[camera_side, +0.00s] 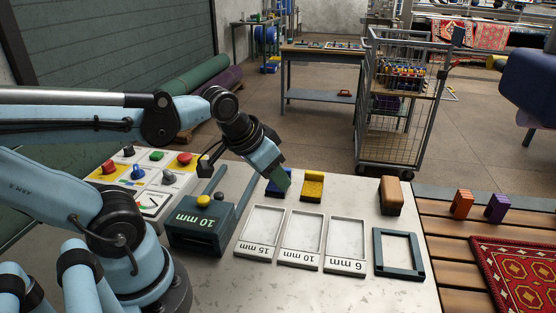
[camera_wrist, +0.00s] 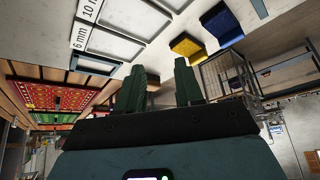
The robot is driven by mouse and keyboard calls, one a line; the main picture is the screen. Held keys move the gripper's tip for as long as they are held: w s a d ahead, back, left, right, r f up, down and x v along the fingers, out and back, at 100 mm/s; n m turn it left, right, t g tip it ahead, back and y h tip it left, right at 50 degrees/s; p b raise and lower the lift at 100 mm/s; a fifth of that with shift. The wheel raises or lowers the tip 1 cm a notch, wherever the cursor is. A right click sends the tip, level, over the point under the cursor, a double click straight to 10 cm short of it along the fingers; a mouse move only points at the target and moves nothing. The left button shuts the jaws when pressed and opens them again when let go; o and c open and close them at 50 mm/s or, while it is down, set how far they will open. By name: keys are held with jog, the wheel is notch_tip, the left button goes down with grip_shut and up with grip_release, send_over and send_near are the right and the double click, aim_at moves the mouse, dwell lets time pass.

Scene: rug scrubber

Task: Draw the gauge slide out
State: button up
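A dark green box labelled "10 mm" (camera_side: 192,222) sits on the pale worktop in the side view, beside the control panel. I cannot tell which part is the gauge slide. My gripper (camera_side: 284,182) is to the right of the box and apart from it, in front of the blue block (camera_side: 271,188), partly hiding it. In the wrist view my gripper (camera_wrist: 161,78) has two dark green fingers apart with nothing between them. The box is not clear in the wrist view.
Trays marked 15 mm (camera_side: 259,232), 10 mm (camera_side: 302,238) and 6 mm (camera_side: 346,244) lie right of the box. A yellow block (camera_side: 313,186), brown block (camera_side: 391,196) and dark square frame (camera_side: 412,257) are nearby. The button panel (camera_side: 128,165) is at left.

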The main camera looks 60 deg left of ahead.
jog(key=shift+o, duration=1.1)
jog(key=s+a+n+g, duration=0.1)
jog(key=a+g, duration=0.1)
jog(key=a, duration=0.4)
jog(key=shift+s+a+r+n+g+y, duration=0.15)
jog(key=shift+s+a+n+g+y, duration=0.1)
jog(key=shift+n+g+y, duration=0.05)
jog(key=n+g+h, duration=0.1)
jog(key=n+g, duration=0.1)
jog(key=g, duration=0.2)
send_over(219, 194)
jog(key=shift+f, duration=5.65)
jog(key=shift+c, duration=0.4)
grip_shut()
jog(key=shift+a, duration=0.1)
